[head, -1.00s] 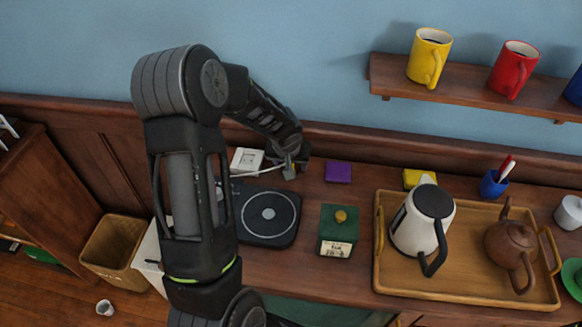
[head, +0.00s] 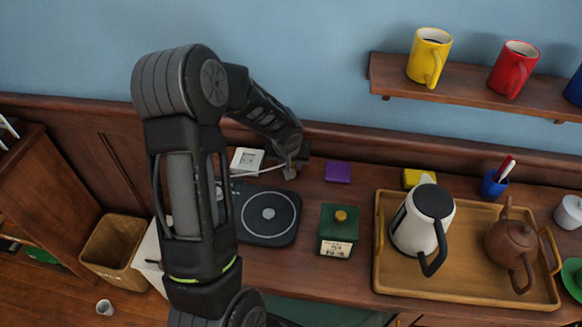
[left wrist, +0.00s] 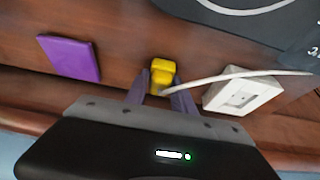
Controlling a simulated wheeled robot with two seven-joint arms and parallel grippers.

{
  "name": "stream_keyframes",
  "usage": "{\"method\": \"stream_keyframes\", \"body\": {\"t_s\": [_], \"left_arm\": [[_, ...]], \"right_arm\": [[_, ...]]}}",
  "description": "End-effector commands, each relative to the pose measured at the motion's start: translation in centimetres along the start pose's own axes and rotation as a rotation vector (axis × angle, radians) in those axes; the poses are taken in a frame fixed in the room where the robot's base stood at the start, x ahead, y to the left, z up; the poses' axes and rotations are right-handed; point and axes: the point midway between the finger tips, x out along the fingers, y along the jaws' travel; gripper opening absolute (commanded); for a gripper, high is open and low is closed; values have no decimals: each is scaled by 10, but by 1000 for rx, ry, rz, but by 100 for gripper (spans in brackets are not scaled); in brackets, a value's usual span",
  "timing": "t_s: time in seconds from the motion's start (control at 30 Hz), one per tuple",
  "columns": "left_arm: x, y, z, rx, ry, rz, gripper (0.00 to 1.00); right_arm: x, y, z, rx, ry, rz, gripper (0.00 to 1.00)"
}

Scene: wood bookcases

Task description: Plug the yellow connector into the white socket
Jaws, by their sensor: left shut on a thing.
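My left gripper (head: 290,172) is shut on the yellow connector (left wrist: 162,72), which shows between the fingers (left wrist: 160,84) in the left wrist view. In the head view the connector is hidden by the gripper. A white cable (left wrist: 215,78) runs from the connector toward the hot plate. The white socket (head: 246,161) is a square block at the back of the counter, a little left of the gripper. It also shows in the left wrist view (left wrist: 231,104), right of the connector and apart from it. My right gripper is not in view.
A black hot plate (head: 268,238) lies in front of the socket. A purple block (head: 338,172) lies right of the gripper. A green box (head: 339,244) and a wooden tray (head: 460,290) with a kettle (head: 412,232) and teapot (head: 507,244) stand farther right. The wall is close behind.

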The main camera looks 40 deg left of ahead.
Motion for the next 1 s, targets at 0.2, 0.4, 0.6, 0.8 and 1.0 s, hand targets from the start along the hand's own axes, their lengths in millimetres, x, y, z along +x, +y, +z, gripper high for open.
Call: {"method": "stream_keyframes", "body": {"t_s": [0.2, 0.4, 0.6, 0.8, 1.0], "left_arm": [[0, 0, 0, 0, 0, 0, 0], [-9, 0, -4, -2, 3, 0, 0], [-37, 0, -17, -3, 5, 1, 0], [-72, 0, -31, -1, 6, 1, 0], [-90, 0, -38, 0, 1, 0, 0]], "right_arm": [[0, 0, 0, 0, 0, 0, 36], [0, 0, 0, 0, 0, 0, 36], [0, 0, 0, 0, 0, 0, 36], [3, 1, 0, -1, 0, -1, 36], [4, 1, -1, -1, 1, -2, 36]]}}
